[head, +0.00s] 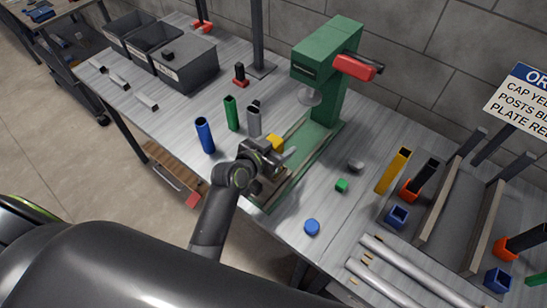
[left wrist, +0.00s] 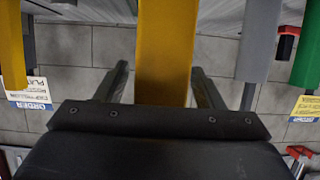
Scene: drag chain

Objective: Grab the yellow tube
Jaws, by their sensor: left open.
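A yellow tube (head: 276,143) shows at my left gripper (head: 272,152), in front of the green press; its lower part is hidden by the gripper. In the left wrist view this yellow tube (left wrist: 163,45) stands between the two open fingers, with gaps on both sides. I cannot tell how deep it sits between them. A second yellow tube (head: 393,170) stands upright further right on the table; a yellow tube also shows at the left edge of the left wrist view (left wrist: 11,45). My right gripper is not in view.
A grey tube (head: 254,121), a green tube (head: 231,113) and a blue tube (head: 205,135) stand left of the gripper. The green press (head: 328,75) rises behind. A blue cap (head: 312,227) and a green cap (head: 341,185) lie to the right, near metal rods (head: 400,272).

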